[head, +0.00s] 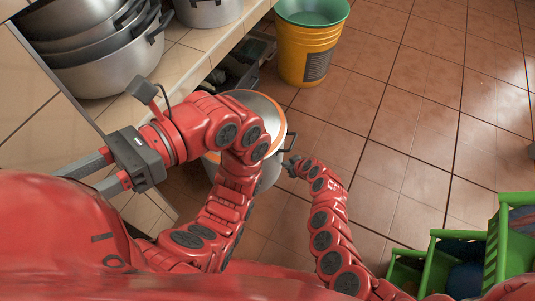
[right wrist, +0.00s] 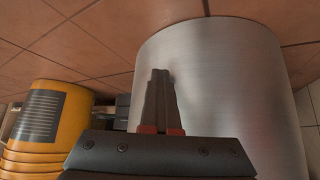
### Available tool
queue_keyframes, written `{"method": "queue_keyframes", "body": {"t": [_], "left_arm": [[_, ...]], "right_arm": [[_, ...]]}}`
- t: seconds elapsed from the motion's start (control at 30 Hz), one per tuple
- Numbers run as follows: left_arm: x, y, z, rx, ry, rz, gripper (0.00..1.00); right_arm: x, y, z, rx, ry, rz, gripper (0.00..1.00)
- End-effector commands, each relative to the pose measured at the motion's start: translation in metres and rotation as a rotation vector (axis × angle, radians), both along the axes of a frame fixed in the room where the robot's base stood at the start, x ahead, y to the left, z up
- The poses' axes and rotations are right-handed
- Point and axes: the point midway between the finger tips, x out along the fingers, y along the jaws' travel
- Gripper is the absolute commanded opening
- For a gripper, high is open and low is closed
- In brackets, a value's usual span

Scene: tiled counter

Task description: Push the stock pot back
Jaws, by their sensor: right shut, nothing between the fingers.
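The stock pot (head: 270,174) is a tall silver cylinder with an orange ring around its top, standing on the tiled floor beside the counter. In the head view my left arm hides much of it. In the right wrist view its brushed metal side (right wrist: 225,85) fills the right half. My right gripper (head: 289,164) is shut and empty, right at the pot's side; its fingers (right wrist: 160,80) point along the pot wall. I cannot tell whether they touch it. My left gripper (head: 76,177) is open and empty, pointing left over the counter front, away from the pot.
A yellow bucket with a green top (head: 309,50) stands on the floor behind the pot. Stacked metal pots (head: 95,75) sit on the counter (head: 185,65) at upper left. Dark boxes (head: 240,65) are under it. A green rack (head: 440,262) is at lower right.

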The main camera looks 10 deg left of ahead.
Motion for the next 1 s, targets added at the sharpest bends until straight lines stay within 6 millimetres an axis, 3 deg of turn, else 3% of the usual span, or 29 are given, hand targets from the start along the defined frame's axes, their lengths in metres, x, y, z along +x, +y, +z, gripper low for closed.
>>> {"method": "queue_keyframes", "body": {"t": [0.4, 1.0], "left_arm": [[0.0, 0.0, -0.002, 0.0, 0.0, 0.0, 0.44], [0.0, 0.0, -0.021, 0.0, 0.0, 0.0, 0.44]], "right_arm": [[0.004, 0.032, 0.001, 0.005, 0.001, 0.005, 0.0], [0.01, 0.075, -0.002, 0.004, 0.001, 0.006, 0.0]]}}
